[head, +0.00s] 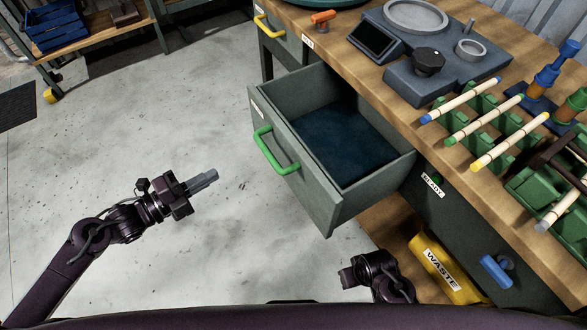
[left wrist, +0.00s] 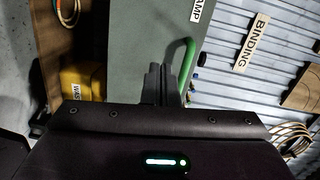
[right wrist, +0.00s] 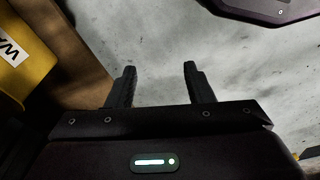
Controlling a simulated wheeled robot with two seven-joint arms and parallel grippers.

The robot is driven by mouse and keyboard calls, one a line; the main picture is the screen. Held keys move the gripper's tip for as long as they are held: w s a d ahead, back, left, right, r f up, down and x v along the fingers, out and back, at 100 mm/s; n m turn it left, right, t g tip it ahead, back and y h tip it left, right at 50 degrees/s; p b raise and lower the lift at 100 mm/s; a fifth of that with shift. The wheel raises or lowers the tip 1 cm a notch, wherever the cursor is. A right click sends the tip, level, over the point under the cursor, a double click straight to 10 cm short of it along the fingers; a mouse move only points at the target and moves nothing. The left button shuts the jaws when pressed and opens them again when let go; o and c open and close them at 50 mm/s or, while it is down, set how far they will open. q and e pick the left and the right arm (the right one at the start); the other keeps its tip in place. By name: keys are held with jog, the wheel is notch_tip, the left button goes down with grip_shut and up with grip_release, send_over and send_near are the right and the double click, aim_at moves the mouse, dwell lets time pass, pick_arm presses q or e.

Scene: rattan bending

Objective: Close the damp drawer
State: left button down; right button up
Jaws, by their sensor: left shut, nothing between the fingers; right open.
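The damp drawer (head: 302,190) stands pulled out from the workbench in the head view. It has grey-green sides, a green bar handle (head: 268,152) and a dark blue, empty-looking floor. In the left wrist view its front (left wrist: 140,30) shows with part of a label reading "AMP", and the green handle (left wrist: 186,62). My left gripper (head: 205,180) is shut and empty, in front of the drawer and apart from it in the head view. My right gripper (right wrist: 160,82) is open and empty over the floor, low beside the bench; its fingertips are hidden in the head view.
A yellow waste bin (head: 440,268) stands under the bench to the right. A neighbouring drawer with a yellow handle (head: 268,28) is at the back. The benchtop (head: 410,120) holds a scale-like device and green racks with rods. The floor left of the drawer is clear.

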pick_arm(q)
jog(key=s+d+r+m+g+h, duration=0.1)
jog(key=d+r+m+h, duration=0.1)
send_near(280, 147)
jog(key=x, duration=0.5)
jog(key=shift+w+d+r+b, duration=0.15)
jog(key=shift+d+b, duration=0.1)
jog(key=shift+b, duration=0.05)
jog(key=shift+w+d, duration=0.3)
jog(key=shift+d, duration=0.25)
pick_arm(e)
jog(key=shift+w+a+r, duration=0.15)
jog(key=shift+w+r, duration=0.15)
jog(key=shift+r, duration=0.5)
jog(key=shift+f, duration=0.1)
